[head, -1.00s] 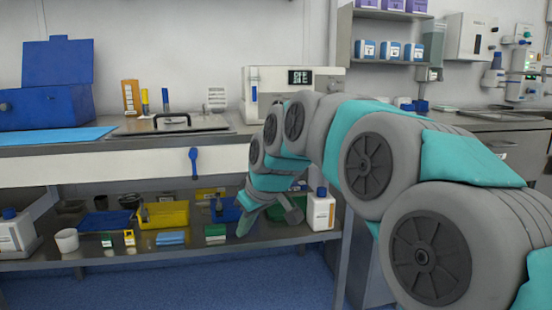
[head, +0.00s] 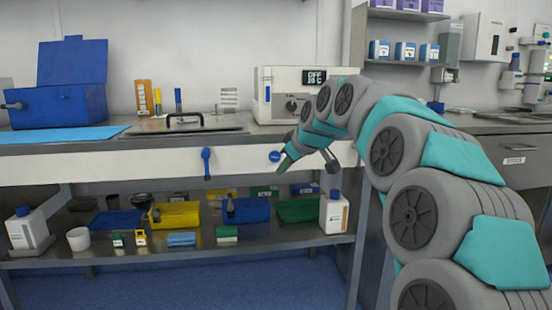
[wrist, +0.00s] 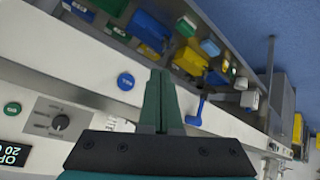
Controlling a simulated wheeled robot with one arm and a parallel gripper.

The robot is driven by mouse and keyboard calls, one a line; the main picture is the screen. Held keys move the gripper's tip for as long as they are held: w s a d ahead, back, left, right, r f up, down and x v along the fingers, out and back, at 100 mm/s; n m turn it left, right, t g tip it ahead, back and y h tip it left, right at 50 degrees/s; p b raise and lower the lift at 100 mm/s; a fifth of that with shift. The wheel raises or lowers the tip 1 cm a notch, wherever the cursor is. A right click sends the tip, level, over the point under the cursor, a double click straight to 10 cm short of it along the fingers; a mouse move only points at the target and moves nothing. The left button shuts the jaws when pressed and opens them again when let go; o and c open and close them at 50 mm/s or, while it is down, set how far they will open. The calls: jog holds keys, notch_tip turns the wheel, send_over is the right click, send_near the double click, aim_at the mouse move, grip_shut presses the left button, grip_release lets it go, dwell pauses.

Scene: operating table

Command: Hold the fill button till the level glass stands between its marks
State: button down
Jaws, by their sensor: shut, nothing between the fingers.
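A round blue button (head: 275,156) sits on the white bench front; it also shows in the wrist view (wrist: 125,81). Its label is not readable, so I cannot tell whether it is the fill button. A green round button (wrist: 12,108) is beside a dial on the white unit. My gripper (wrist: 162,72) is shut and empty, pointing at the bench front between the blue button and a blue lever. In the head view its tip (head: 284,166) is close to the blue button; contact is not visible. A narrow upright strip (head: 267,93) on the white unit may be the level glass; its marks are unreadable.
The white unit (head: 290,110) with a lit display stands on the bench, partly behind my arm. The blue lever (head: 207,163) sticks out of the bench front. The lower shelf (head: 270,240) holds several trays, boxes and bottles. The floor in front is clear.

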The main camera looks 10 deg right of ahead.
jog(key=shift+w, duration=0.1)
jog(key=p, duration=0.4)
send_near(273, 161)
jog(key=shift+w+a+f, duration=0.25)
jog(key=shift+w+f, duration=0.2)
jog(key=shift+f, duration=0.3)
jog(key=shift+w+a+f, duration=0.3)
jog(key=shift+w+f, duration=0.15)
jog(key=shift+f, duration=0.25)
jog(key=shift+w+a+f, duration=0.25)
jog(key=shift+w+f, duration=0.2)
jog(key=shift+f, duration=0.3)
jog(key=shift+w, duration=0.15)
jog(key=shift+w, duration=0.3)
jog(key=shift+w, duration=0.35)
dwell(4.2)
